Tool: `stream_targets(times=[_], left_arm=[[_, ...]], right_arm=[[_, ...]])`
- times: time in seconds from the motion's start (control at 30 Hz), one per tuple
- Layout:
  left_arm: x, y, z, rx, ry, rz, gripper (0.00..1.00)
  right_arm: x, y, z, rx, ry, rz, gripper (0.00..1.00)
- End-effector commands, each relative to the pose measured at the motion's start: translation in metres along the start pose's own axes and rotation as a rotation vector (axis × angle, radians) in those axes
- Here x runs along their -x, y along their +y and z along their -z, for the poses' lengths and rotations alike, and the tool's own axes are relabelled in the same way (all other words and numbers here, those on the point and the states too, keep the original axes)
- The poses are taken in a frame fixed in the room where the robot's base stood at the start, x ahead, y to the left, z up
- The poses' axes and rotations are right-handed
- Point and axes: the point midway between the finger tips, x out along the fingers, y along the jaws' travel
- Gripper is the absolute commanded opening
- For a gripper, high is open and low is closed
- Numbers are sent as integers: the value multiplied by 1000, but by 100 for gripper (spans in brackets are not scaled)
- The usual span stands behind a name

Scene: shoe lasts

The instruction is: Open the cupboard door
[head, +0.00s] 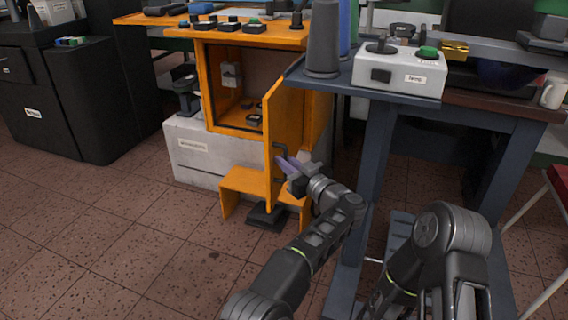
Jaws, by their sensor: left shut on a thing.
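The orange cupboard (205,85) stands left of centre in the head view. Its door (283,115) is swung well open towards me, and the inside shows with small dark parts on its floor. The dark door handle (279,149) is on the door's face near the free edge. My left gripper (284,163) is shut on the handle, which its fingers partly hide. My right arm shows at the lower right, but its gripper is out of view.
A blue-grey workbench (375,105) with a white control box (400,72) stands close to the right of the door. An orange step (255,184) and a dark pedal (266,216) are below the door. The tiled floor at left is clear.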

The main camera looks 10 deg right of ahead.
Motion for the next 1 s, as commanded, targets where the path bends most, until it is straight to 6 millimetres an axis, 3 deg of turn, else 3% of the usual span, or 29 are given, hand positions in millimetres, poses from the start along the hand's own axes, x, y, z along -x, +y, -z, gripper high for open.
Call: stream_targets(times=[0.13, 0.17, 0.4, 1.0], left_arm=[[-3, 0, 8, 4, 9, -4, 0], [-3, 0, 8, 5, 9, -4, 12], [-2, 0, 7, 5, 9, -1, 32], [2, 0, 3, 2, 1, -1, 32]], right_arm=[[1, 0, 0, 0, 0, 0, 36], [1, 0, 0, 0, 0, 0, 36], [1, 0, 0, 0, 0, 0, 36], [4, -1, 0, 0, -1, -1, 36]])
